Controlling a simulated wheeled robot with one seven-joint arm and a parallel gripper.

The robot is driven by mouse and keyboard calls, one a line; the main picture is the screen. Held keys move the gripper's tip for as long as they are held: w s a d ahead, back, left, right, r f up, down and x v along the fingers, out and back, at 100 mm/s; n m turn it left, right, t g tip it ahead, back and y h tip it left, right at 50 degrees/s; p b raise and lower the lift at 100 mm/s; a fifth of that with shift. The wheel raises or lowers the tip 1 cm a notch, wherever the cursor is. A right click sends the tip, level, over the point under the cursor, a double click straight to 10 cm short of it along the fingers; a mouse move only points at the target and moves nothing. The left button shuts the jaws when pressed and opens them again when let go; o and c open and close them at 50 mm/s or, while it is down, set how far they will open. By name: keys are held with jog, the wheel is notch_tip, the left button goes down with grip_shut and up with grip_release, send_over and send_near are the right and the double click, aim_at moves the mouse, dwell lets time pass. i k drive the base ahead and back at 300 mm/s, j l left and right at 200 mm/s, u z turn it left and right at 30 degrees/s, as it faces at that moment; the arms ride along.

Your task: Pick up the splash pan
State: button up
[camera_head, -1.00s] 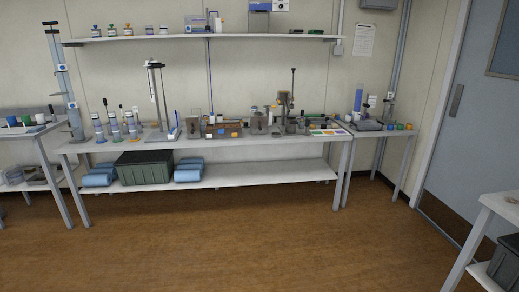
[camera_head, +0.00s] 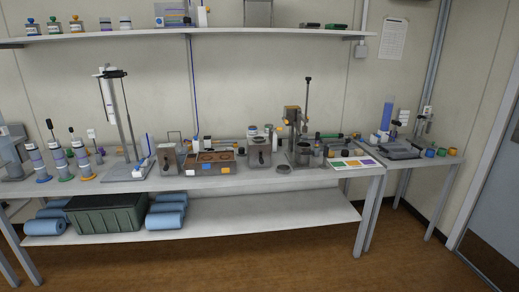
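I cannot tell for sure which thing is the splash pan. A small dark round dish (camera_head: 283,169) lies near the front edge of the long bench, in front of a press-like stand (camera_head: 303,145). A shallow grey tray (camera_head: 398,150) sits on the small side table at the right, beside a blue cylinder (camera_head: 386,115). Both are small in the head view, and their details are hard to make out. My gripper is not in view.
A shelf (camera_head: 230,32) hangs above. Below are a dark green crate (camera_head: 107,214) and blue rolls (camera_head: 166,222). The brown floor in front is clear.

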aim_at(304, 25)
jog(key=i, duration=1.85)
